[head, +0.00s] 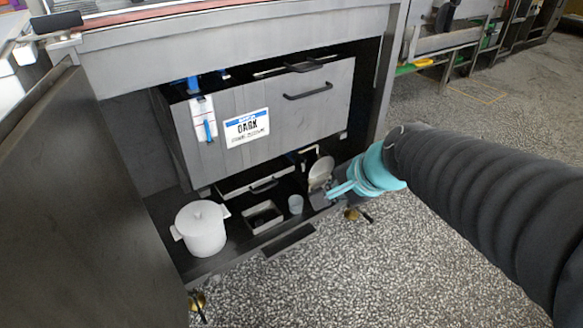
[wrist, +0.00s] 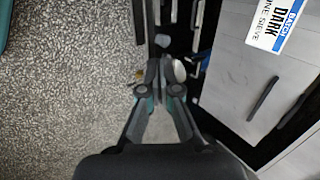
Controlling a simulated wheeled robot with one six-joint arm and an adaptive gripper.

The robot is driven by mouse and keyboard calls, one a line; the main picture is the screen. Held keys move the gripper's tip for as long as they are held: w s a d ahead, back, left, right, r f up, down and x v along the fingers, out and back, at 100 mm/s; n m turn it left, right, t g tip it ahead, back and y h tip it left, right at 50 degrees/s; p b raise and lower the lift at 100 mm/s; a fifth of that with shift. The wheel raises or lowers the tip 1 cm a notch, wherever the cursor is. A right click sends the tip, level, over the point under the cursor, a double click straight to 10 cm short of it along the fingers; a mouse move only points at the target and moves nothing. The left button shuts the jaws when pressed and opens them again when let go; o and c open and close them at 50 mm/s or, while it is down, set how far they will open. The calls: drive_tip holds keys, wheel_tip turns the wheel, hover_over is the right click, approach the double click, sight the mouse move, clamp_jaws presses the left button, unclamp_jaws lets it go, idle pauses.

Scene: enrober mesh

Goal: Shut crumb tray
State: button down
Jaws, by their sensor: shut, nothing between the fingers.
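A shallow pale-edged tray with a dark handle (head: 262,184) lies low under the big grey box in the open cabinet; it looks like the crumb tray. Its depth is in shadow, so I cannot tell how far out it sits. My gripper (head: 328,196) is at the cabinet's right front, low, to the right of that tray and beside a round metal disc (head: 321,170). In the wrist view, my gripper (wrist: 160,68) has its fingers together and empty, with the disc (wrist: 179,70) close to the fingertips. I cannot tell whether they touch.
The grey box with a DARK label (head: 247,127) fills the space above. The cabinet door (head: 85,200) stands open left. Speckled floor (head: 400,260) is clear.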

drive_tip(key=w+a+f+m+t+y+b, duration=0.1)
drive_tip(key=w+f+m, duration=0.1)
drive_tip(key=w+m, duration=0.3)
drive_tip(key=w+a+f+m, duration=0.1)
drive_tip(key=w+f+m, duration=0.2)
drive_tip(key=w+m, duration=0.15)
drive_tip(key=m+t+b, duration=0.1)
drive_tip(key=m+b, duration=0.2)
drive_tip(key=m, duration=0.6)
approach(288, 171)
drive_tip(key=s+f+x, duration=0.1)
drive_tip(key=x, duration=0.4)
drive_tip(key=shift+w+a+r, duration=0.1)
drive_tip(key=shift+w+a, duration=0.1)
drive_tip(key=shift+w, duration=0.2)
drive_tip(key=shift+w+a+r, duration=0.1)
drive_tip(key=shift+w+a, duration=0.1)
drive_tip(key=shift+w, duration=0.2)
